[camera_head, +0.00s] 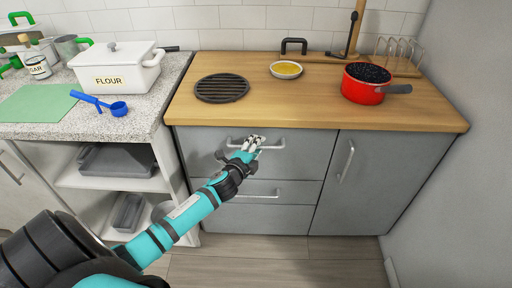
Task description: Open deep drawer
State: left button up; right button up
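A grey cabinet under a wooden worktop has drawers on its left side. The top drawer (306,150) is shut, with a pale horizontal bar handle (272,147). A lower drawer (300,192) is also shut, with its own bar handle (262,195). Which one is the deep drawer I cannot tell for sure. My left gripper (255,142) is at the left part of the top handle, its fingers overlapping the bar. Whether the fingers are closed around it is too small to tell. My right gripper is not in view.
A cabinet door (365,180) with a vertical handle is to the right. On the worktop are a red saucepan (362,92), a small yellow-filled dish (286,70) and a round black trivet (221,88). The floor (290,268) before the drawers looks clear.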

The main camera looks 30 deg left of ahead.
pick_arm(q)
grip_shut()
jog(key=shift+s+f, duration=0.1)
dwell(0.4)
